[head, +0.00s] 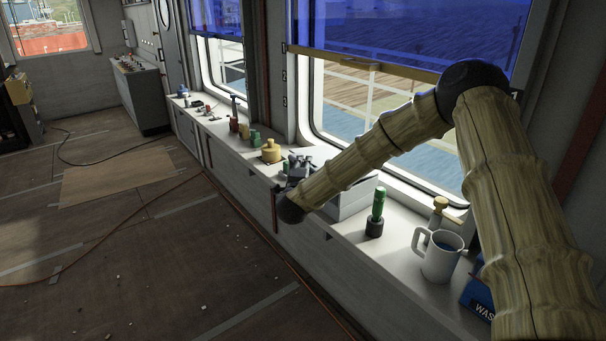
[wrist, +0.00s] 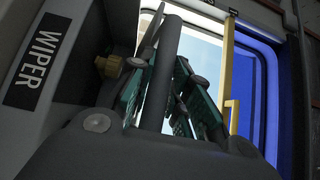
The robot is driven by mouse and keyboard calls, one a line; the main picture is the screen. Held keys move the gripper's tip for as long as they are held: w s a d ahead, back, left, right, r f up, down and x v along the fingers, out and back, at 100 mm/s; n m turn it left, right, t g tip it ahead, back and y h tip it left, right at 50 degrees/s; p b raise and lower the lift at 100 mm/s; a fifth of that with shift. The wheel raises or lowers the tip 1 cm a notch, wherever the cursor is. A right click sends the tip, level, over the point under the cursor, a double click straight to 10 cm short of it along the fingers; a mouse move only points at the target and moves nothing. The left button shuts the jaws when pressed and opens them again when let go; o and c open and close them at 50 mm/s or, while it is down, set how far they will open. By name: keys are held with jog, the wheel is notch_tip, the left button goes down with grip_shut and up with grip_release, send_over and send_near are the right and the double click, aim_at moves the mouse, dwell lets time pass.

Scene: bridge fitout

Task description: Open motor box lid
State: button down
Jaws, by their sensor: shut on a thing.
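The motor box (head: 350,207) is a pale box on the window sill, largely hidden behind my forearm. In the wrist view a grey panel of it with a black WIPER label (wrist: 39,62) stands at the left. A brass knob (wrist: 108,67) sticks out between that panel and my fingers. My gripper (head: 299,164) is at the box's far end, over the sill; it also shows in the wrist view (wrist: 160,85) with green pads.
A green-handled tool (head: 377,207), a white mug (head: 438,256) and a blue sign (head: 478,299) stand nearer on the sill. A yellow pot (head: 271,151) and several small items stand beyond the gripper. The window is close behind. The floor at left is mostly open, with cables.

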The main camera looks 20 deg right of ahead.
jog(key=w+d+r+m+g+y+p, duration=0.25)
jog(key=d+r+p, duration=0.2)
jog(key=r, duration=0.35)
jog(key=w+d+r+m+g+y+p, duration=0.1)
jog(key=d+r+m+g+y+p, duration=0.25)
jog(key=d+r, duration=0.35)
jog(key=w+d+r+h+p, duration=0.1)
jog(key=w+d+r+p, duration=0.1)
jog(key=d, duration=0.5)
jog(key=shift+w+d+r+t+p, duration=0.15)
jog(key=shift+w+r+t+p, duration=0.2)
jog(key=shift+w+p, duration=0.25)
jog(key=shift+f, duration=0.1)
jog(key=c, duration=1.3)
grip_release()
